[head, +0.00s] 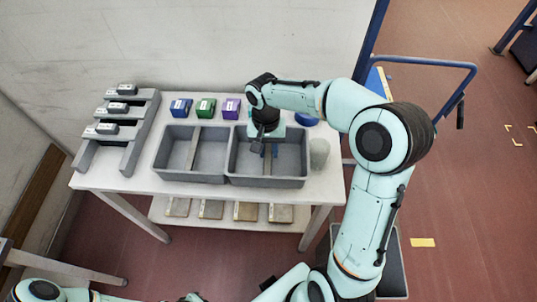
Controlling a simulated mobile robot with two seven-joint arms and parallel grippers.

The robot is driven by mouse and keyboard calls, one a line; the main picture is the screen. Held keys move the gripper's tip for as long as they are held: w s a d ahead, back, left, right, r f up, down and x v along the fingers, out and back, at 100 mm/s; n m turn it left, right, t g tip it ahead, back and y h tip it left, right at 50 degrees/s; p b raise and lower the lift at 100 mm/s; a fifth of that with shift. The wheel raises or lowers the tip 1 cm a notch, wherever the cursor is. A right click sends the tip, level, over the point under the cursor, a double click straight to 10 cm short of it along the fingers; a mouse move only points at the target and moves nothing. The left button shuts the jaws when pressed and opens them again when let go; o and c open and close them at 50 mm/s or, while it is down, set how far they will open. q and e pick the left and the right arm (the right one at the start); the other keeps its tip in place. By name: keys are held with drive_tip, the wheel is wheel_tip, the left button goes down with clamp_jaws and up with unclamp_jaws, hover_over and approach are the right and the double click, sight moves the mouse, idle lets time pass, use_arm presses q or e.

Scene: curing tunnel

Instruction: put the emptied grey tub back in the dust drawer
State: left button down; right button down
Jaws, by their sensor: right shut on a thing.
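My right gripper (266,146) reaches down into the right grey tray (238,168) on the white table, close to the bar that crosses it. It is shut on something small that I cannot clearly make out. A bit of blue shows at its fingertips. The left grey tray (165,164) stands beside it with a similar bar (193,150) across it. I cannot tell which grey container is the emptied tub, and no dust drawer can be made out. My left gripper is not in view; part of my left arm shows along the bottom edge.
A stepped grey rack (127,140) holds several dark labelled pieces. Blue (181,107), green (205,108) and purple (230,108) boxes stand behind the trays. A pale cylinder (319,152) stands close to the right tray. A blue-railed cart (420,63) is at right.

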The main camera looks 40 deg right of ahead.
drive_tip(key=shift+f, duration=1.55)
drive_tip(key=shift+f, duration=0.15)
drive_tip(key=c, duration=0.9)
unclamp_jaws()
